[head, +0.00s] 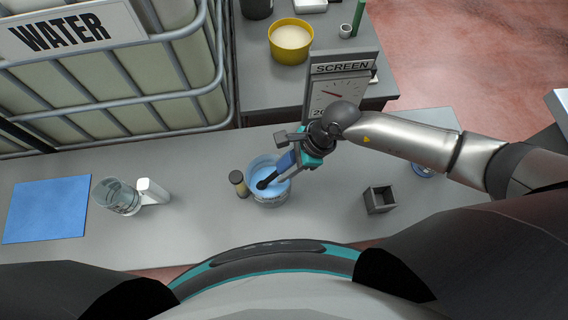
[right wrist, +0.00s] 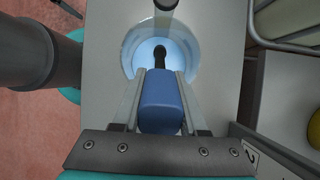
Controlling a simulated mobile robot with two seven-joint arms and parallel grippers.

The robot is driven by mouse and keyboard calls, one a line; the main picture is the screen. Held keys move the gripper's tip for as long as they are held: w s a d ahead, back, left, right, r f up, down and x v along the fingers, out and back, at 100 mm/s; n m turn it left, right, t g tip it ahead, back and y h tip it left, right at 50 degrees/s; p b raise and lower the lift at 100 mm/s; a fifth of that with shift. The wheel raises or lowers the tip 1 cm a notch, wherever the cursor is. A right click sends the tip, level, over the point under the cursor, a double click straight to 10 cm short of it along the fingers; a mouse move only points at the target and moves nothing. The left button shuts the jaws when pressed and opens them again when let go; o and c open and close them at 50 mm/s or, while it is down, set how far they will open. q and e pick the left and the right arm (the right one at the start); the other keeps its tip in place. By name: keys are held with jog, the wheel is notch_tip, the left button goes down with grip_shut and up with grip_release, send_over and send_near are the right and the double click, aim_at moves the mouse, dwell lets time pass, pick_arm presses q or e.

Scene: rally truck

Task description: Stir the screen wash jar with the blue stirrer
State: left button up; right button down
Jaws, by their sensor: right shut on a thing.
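The screen wash jar (head: 274,198) is a clear jar of light blue liquid on the grey table. It also shows in the right wrist view (right wrist: 190,50). My right gripper (head: 292,168) is just above the jar, shut on the blue stirrer (head: 285,161). In the right wrist view the blue handle (right wrist: 161,100) sits between the two fingers, and the stirrer's dark end (right wrist: 160,54) points into the jar. The dark end appears over or in the liquid; its depth is hard to tell. My left gripper is not in view.
A small dark cylinder with a tan side (head: 239,184) stands close left of the jar. A clear jug (head: 117,197) and a blue mat (head: 47,209) lie further left. A grey square holder (head: 380,199) is to the right. A dial marked SCREEN (head: 340,92) stands behind.

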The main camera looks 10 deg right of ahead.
jog(key=shift+d+r+p, duration=0.45)
jog(key=shift+r+p, duration=1.25)
jog(key=shift+r, duration=0.35)
jog(key=shift+d+r+p, duration=0.45)
jog(key=shift+r+p, duration=1.2)
jog(key=shift+r, duration=0.35)
jog(key=shift+d+r+p, duration=0.45)
jog(key=shift+r+p, duration=1.25)
jog(key=shift+r, duration=0.35)
jog(key=shift+f, duration=0.1)
